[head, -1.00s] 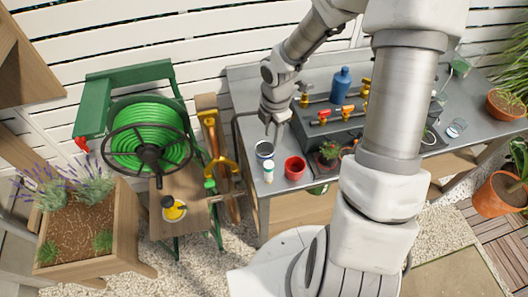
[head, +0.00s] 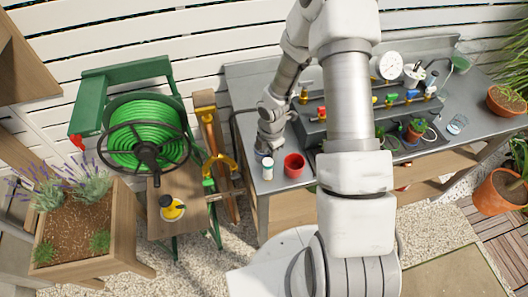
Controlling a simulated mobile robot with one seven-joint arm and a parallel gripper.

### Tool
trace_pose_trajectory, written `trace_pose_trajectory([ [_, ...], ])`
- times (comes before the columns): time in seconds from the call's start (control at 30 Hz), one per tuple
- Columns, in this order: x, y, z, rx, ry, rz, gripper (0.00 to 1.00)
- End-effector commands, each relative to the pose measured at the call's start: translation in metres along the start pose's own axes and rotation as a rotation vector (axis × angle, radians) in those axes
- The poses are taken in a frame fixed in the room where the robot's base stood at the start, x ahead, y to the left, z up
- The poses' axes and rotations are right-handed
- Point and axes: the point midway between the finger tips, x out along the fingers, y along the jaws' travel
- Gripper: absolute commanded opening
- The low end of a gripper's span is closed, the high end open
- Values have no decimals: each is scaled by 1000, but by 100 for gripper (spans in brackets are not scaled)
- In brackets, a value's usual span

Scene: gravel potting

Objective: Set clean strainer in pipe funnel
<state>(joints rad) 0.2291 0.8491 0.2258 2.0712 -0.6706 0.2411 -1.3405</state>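My gripper (head: 267,150) points down at the left front of the grey bench, at a small blue-rimmed round container (head: 260,155) that it mostly covers. The fingertips are too small and hidden to show whether they are open, shut or touching it. I cannot tell whether this container is the strainer. A greenish cup-like or funnel-like thing (head: 460,64) is at the bench's back right; I cannot tell whether it is the pipe funnel. A clear glass-like thing (head: 458,124) lies on the right of the bench.
A red cup (head: 294,166) and a white bottle (head: 268,168) stand close to my gripper. A raised shelf with coloured valves (head: 391,99) and a white gauge (head: 390,65) lies behind. A terracotta pot (head: 505,101) is at the right end. My arm hides the bench's middle.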

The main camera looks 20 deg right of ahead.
Motion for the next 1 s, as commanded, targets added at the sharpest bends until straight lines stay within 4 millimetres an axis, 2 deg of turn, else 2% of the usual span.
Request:
trace_pose_trajectory([
  [0.3, 5, 0, 0, 0, -1, 0, 37],
  [0.5, 5, 0, 0, 0, 0, 0, 1],
  [1.0, 5, 0, 0, 0, 0, 0, 0],
])
